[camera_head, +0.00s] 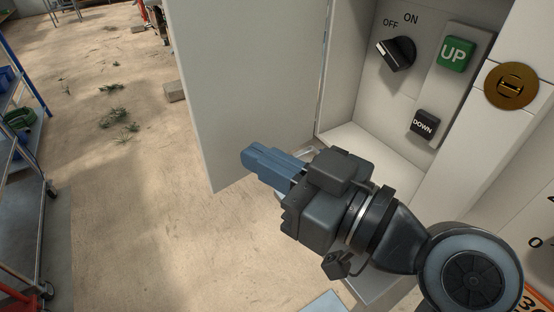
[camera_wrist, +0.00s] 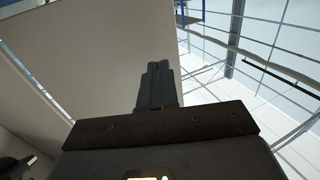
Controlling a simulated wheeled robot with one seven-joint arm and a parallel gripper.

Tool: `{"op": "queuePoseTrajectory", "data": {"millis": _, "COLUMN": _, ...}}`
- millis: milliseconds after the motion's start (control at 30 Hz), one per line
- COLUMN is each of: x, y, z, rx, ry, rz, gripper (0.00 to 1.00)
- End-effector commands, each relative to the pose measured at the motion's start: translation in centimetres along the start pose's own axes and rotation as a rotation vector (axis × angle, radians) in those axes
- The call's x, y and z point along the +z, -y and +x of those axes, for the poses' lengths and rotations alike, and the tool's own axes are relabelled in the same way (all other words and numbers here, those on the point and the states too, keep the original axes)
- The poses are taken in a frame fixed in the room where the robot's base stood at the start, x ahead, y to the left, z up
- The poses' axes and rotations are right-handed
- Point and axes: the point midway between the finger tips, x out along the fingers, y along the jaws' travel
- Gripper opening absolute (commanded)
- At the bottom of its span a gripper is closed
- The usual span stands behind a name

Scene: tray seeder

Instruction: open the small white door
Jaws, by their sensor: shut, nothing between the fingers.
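The small white door (camera_head: 235,85) stands swung open to the left of its box in the head view, its hinge edge on the box's left side. Behind it the open box (camera_head: 365,100) shows a black OFF/ON knob (camera_head: 396,54), a green UP button (camera_head: 456,54) and a black DOWN button (camera_head: 425,122). My gripper (camera_head: 250,157) is shut and empty, with its blue fingers close to the door's lower inner side. Whether they touch it I cannot tell. In the wrist view the shut fingers (camera_wrist: 158,72) point up in front of a broad pale panel (camera_wrist: 95,60), which seems to be the door.
A round brass lock (camera_head: 511,86) sits on the panel right of the box. A blue-framed wheeled rack (camera_head: 30,110) stands at the far left. The sandy floor between is mostly free, with scattered green weeds (camera_head: 115,118) and a small block (camera_head: 175,91).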

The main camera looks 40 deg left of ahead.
Motion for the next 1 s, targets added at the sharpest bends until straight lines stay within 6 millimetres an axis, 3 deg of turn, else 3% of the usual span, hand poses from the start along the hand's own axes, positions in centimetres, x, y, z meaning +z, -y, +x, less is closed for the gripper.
{"op": "queuePoseTrajectory", "data": {"millis": 267, "x": 0.0, "y": 0.0, "z": 0.2, "rx": 0.009, "ry": 0.0, "rz": 0.0, "gripper": 0.0}}
{"op": "queuePoseTrajectory", "data": {"millis": 800, "x": 0.1, "y": 0.3, "z": 5.5, "rx": 0.221, "ry": -0.002, "rz": -0.001, "gripper": 0.0}}
{"op": "queuePoseTrajectory", "data": {"millis": 1000, "x": 0.0, "y": 0.4, "z": 5.8, "rx": 0.22, "ry": -0.001, "rz": 0.0, "gripper": 0.0}}
